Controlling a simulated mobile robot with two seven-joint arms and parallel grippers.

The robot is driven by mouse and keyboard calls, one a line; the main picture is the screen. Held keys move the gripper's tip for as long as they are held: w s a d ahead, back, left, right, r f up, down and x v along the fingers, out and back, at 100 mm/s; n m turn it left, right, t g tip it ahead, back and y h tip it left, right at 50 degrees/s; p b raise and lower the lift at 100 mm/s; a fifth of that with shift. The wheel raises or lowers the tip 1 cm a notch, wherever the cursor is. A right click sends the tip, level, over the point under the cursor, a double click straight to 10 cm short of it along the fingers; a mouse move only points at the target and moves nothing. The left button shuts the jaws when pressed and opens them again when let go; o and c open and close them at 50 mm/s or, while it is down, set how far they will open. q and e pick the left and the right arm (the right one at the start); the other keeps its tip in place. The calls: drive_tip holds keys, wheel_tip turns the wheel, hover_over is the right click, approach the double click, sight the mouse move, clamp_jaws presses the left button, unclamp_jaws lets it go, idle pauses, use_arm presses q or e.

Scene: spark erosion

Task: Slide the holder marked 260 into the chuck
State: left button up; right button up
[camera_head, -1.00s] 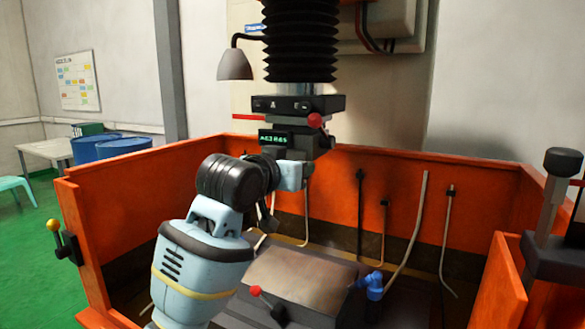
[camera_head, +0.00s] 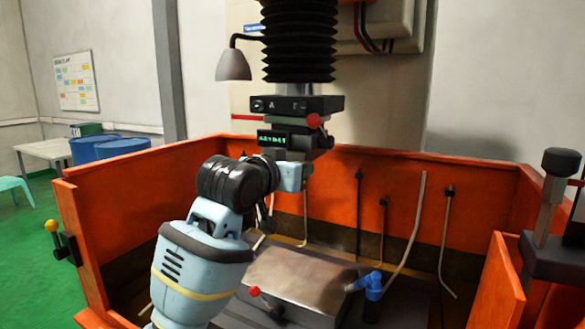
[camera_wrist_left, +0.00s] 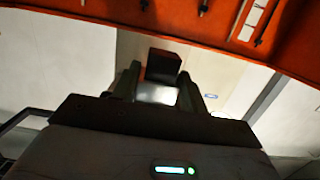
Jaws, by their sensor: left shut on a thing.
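The machine head (camera_head: 298,105) hangs below black bellows, with a red-ball lever (camera_head: 314,120) at its right. A dark block under it (camera_head: 322,140) looks like the chuck; its opening does not show. My left gripper (camera_head: 306,176) is just below the head, its fingertips largely hidden. In the left wrist view, my left gripper (camera_wrist_left: 158,92) is shut on a bright metallic piece (camera_wrist_left: 155,95), likely the holder. A dark block (camera_wrist_left: 163,66) shows just beyond it; I cannot tell whether they touch. No 260 mark is readable. My right gripper is not in view.
Orange tank walls (camera_head: 400,190) surround the work area. Inside lie a grey block (camera_head: 300,275), a red-knobbed lever (camera_head: 255,291) and a blue nozzle (camera_head: 374,285). Thin pipes stand along the back wall. A lamp (camera_head: 234,65) hangs left of the bellows.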

use_arm(q)
drive_tip(key=o, duration=1.8)
drive_tip(key=shift+c, duration=0.2)
drive_tip(key=f+v, duration=0.1)
drive_tip(key=v, duration=0.9)
drive_tip(key=shift+f, duration=0.35)
idle(0.6)
